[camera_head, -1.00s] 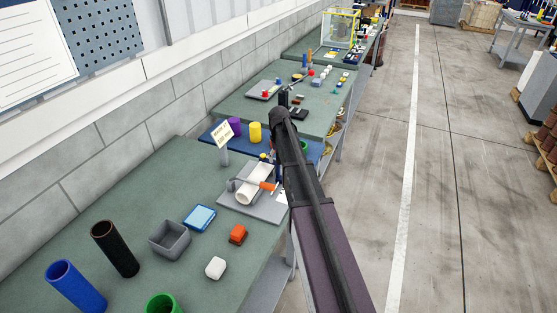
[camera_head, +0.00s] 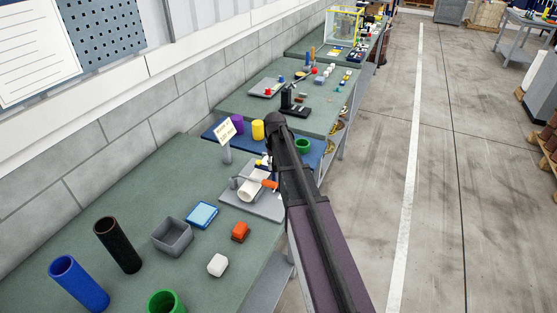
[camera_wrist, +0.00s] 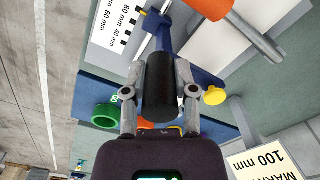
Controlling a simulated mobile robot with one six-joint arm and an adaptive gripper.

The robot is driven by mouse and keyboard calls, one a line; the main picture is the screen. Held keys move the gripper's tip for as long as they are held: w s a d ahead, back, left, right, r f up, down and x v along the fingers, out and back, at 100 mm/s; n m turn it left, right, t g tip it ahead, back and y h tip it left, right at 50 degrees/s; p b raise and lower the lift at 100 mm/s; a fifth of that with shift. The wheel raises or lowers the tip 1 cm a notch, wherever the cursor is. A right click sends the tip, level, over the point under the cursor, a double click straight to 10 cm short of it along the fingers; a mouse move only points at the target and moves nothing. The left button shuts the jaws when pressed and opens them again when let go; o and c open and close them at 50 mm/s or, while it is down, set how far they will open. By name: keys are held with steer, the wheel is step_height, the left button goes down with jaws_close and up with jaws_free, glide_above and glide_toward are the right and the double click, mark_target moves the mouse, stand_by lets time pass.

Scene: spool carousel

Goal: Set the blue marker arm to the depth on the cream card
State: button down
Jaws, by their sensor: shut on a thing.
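In the wrist view my gripper (camera_wrist: 160,100) is shut on a black cylindrical grip (camera_wrist: 163,85) at the end of the blue marker arm (camera_wrist: 165,35). The blue arm runs up to a white scale (camera_wrist: 110,25) marked in mm. A small yellow tip shows beside the scale near its upper labels; its exact reading is unclear. The cream card (camera_wrist: 262,160) reads 100 mm, its upper line partly cut off. In the head view the card (camera_head: 226,131) stands on a post. My gripper and the marker arm are hidden behind my arm there.
A grey fixture with a white roll (camera_head: 253,189) and an orange handle (camera_head: 269,184) stands beside my arm; the handle (camera_wrist: 225,8) is close in the wrist view. The aisle at right is clear.

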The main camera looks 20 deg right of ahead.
steer(key=shift+s+a, duration=0.15)
steer(key=shift+s, duration=0.1)
steer(key=shift+c, duration=2)
jaws_free()
steer(key=shift+w, duration=0.1)
